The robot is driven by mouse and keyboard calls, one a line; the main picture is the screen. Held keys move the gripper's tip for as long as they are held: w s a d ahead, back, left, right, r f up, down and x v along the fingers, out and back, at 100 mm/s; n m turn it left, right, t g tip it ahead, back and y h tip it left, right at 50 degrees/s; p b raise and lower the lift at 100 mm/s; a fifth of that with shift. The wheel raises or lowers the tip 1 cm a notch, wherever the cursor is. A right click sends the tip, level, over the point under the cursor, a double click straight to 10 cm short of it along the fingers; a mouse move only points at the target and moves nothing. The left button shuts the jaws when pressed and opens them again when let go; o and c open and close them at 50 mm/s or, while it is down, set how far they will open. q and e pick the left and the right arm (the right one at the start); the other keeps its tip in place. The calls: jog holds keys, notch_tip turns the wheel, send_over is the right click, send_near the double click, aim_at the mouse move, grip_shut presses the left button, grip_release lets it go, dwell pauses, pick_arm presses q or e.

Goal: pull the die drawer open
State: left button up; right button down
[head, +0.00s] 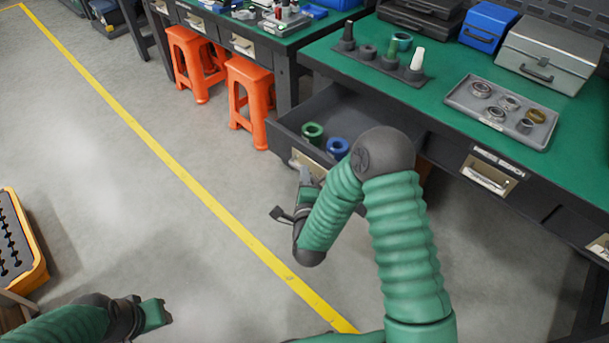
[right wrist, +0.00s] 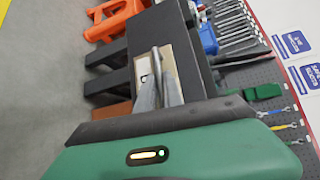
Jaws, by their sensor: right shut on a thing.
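The die drawer (head: 280,140) stands out from under the green-topped bench at the left end, and its inside shows. A green ring (head: 312,131) and a blue ring (head: 338,147) lie in it. My right gripper (head: 308,178) is at the drawer's front, partly hidden by my arm. In the right wrist view its fingers (right wrist: 158,82) are shut on the drawer handle at the pale plate (right wrist: 143,70); the handle is mostly hidden between them. My left gripper (head: 155,315) is low at the left, away from the bench; its jaw opening cannot be made out.
The green bench top (head: 440,110) holds a grey tray (head: 455,97) of metal rings and a rack (head: 385,65) of plugs. Orange stools (head: 250,95) stand left of the drawer. Another closed drawer (head: 488,175) is at right. The floor in front is clear, with a yellow line (head: 200,190).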

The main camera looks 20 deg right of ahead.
jog(key=c, duration=1.5)
grip_release()
jog(key=shift+d+f, duration=0.2)
jog(key=shift+f, duration=0.1)
jog(key=shift+r, duration=0.1)
jog(key=shift+a, duration=0.1)
jog(key=p+v, duration=0.6)
jog(key=v, duration=1.1)
jog(key=shift+p, duration=0.4)
jog(key=shift+r, duration=0.1)
